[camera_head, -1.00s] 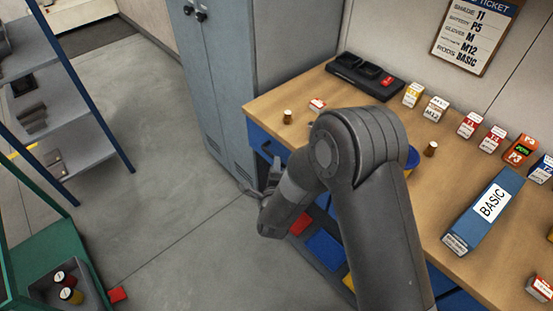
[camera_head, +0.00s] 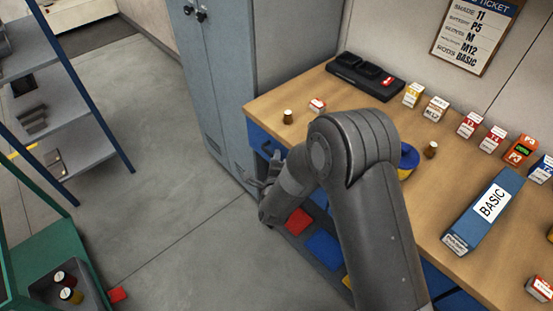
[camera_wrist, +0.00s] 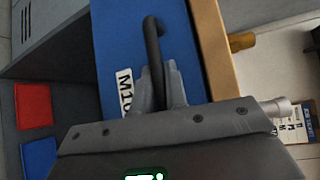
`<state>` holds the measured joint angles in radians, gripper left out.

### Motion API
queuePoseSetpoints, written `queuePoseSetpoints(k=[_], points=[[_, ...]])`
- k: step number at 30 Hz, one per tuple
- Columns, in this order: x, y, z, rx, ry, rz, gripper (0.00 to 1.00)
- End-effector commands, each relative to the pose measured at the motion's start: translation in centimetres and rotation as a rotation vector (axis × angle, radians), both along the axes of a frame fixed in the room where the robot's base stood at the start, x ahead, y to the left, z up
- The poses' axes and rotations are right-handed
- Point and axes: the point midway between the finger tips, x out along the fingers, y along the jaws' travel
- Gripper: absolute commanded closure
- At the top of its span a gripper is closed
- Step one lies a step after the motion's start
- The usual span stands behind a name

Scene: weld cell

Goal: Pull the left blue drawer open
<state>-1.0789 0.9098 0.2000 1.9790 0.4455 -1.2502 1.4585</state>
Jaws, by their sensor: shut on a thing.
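The left blue drawer (camera_head: 258,138) is under the left end of the wooden bench, and it looks closed. Its front (camera_wrist: 115,35) fills the upper middle of the wrist view, with a dark bar handle (camera_wrist: 152,38) and a white label (camera_wrist: 125,88) reading partly "M10". My gripper (camera_wrist: 161,82) is shut on the handle, one finger on each side of the bar. In the head view my gripper (camera_head: 270,168) is at the drawer front, and my arm hides part of the bench front.
A grey locker (camera_head: 225,90) stands close left of the drawer. Red (camera_head: 298,221) and blue (camera_head: 324,250) pieces lie low under the bench. The bench top (camera_head: 290,100) carries small boxes and a blue "BASIC" box (camera_head: 485,212). Open floor (camera_head: 170,190) lies left of my arm.

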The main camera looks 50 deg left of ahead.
Motion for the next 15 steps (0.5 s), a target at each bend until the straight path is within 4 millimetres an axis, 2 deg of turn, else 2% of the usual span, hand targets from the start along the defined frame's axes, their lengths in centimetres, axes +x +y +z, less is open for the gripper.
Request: queuePoseSetpoints(k=[10,15], points=[[-0.1,0.0,-0.1,-0.001,0.001,0.000,1.00],[-1.4,0.0,-0.1,-0.001,0.003,0.001,1.00]])
